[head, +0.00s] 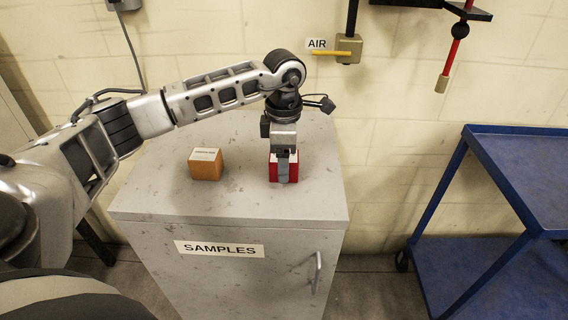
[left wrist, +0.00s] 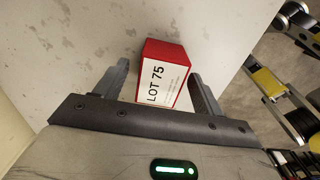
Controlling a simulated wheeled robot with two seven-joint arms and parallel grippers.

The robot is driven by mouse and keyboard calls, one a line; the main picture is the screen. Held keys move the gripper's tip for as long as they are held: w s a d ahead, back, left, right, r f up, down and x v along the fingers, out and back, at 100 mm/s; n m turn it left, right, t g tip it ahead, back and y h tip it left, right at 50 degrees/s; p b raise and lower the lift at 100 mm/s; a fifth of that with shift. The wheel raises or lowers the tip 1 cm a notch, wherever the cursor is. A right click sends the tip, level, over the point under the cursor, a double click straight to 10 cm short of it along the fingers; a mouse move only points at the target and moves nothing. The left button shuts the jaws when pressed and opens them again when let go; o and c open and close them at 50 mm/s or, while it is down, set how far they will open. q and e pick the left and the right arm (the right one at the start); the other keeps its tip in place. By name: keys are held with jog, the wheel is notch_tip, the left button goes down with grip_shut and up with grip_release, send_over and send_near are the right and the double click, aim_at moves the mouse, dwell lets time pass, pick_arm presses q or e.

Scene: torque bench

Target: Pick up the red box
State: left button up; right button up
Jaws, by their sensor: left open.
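The red box (head: 273,171) stands on top of the grey samples cabinet (head: 140,201), right of the middle. Its white top label reads "LOT 75" in the left wrist view (left wrist: 166,52). My left gripper (head: 284,172) is directly above the box and pointing down, with a finger in front of the box in the head view. In the left wrist view the open fingers (left wrist: 163,80) stand on either side of the box, with gaps visible. My right gripper is not in view.
An orange box (head: 205,170) with a white top sits left of the red box on the cabinet. A blue cart (head: 500,143) stands at the right. An air fitting with a yellow handle (head: 330,53) and a red hanging tool (head: 455,48) are by the wall.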

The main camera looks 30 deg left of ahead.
pick_arm(q)
jog(key=c, duration=1.2)
jog(key=shift+r, duration=0.1)
jog(key=shift+c, duration=0.5)
